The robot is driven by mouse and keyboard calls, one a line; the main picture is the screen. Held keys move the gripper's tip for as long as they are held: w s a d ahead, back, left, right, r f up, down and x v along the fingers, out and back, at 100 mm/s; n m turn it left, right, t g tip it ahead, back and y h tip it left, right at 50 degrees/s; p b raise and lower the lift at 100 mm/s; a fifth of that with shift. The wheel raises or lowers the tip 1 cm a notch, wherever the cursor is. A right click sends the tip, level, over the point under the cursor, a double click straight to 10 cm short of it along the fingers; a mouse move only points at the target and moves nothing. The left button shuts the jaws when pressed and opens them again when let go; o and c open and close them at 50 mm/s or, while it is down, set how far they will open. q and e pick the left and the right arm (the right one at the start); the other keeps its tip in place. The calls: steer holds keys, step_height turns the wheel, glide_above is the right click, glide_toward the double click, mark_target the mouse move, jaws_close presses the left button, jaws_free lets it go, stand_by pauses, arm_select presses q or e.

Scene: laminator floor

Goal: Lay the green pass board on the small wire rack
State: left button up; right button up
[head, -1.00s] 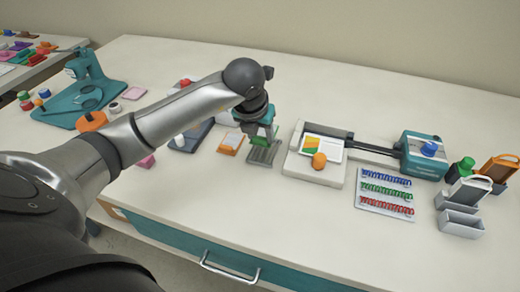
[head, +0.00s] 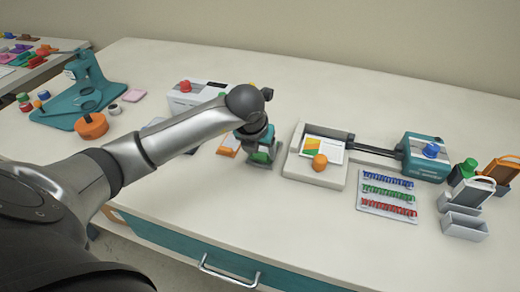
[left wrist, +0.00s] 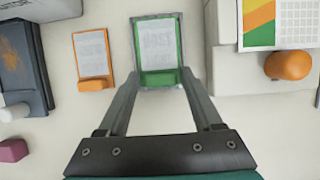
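The green pass board (left wrist: 157,42), a green-framed board with a pale printed face and a green grip block, lies over the small wire rack (left wrist: 178,18), whose grey edge shows around it in the left wrist view. In the head view the board (head: 262,157) shows low under my left gripper (head: 262,150), and most of the rack is hidden. My left gripper (left wrist: 160,78) has a fingertip against each side of the grip block. I cannot tell whether the board touches the rack or is just above it. My right gripper is not in view.
An orange board (left wrist: 93,58) lies just left of the rack. The pale laminator base with an orange knob (head: 320,161) stands close on the right. A tray of coloured combs (head: 387,195) lies farther right. The table in front of the rack is clear.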

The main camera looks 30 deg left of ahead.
arm_select(q)
steer(key=shift+o, duration=0.7)
steer(key=shift+r, duration=0.15)
steer(key=p+v, duration=0.2)
steer(key=v, duration=1)
steer(key=shift+s, duration=0.1)
